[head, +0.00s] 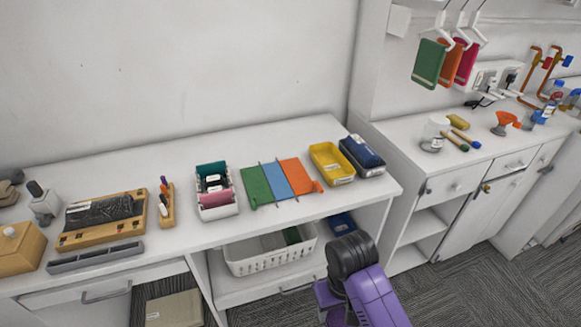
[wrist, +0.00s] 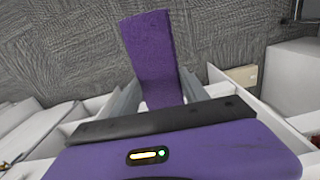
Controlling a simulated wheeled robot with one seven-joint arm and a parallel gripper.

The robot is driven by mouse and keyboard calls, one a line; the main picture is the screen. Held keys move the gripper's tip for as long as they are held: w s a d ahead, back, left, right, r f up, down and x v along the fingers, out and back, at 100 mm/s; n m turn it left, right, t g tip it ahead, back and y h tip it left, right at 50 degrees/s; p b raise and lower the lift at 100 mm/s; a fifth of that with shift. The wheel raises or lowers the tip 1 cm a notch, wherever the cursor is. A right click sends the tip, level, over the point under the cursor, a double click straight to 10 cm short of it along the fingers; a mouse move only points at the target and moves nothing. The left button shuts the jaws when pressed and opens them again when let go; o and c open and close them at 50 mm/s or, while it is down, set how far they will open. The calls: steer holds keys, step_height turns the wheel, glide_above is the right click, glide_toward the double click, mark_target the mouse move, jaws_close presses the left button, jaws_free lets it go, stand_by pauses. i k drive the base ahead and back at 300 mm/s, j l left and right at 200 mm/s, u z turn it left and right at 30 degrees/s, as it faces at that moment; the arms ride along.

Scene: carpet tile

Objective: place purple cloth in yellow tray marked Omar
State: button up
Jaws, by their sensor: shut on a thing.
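A purple cloth (wrist: 150,50) hangs out beyond my gripper (wrist: 160,88) in the wrist view. The grey fingers are shut on it, one on each side, and its far end sticks out over the carpet. A yellow tray (head: 316,148) stands on the white counter in the head view, towards its right end. It has a white label on its front, too small to read. In the head view my purple arm is low at the right, in front of the counter and below its top, apart from the yellow tray. The held cloth cannot be made out clearly there.
A white basket (head: 270,261) sits on the shelf below. Little bare counter (head: 375,193) shows in front of the trays.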

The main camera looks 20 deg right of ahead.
mark_target(330, 168)
steer(key=i+l+u, duration=0.35)
steer(key=l, duration=1.15)
steer(key=l+u, duration=0.35)
steer(key=l, duration=1.1)
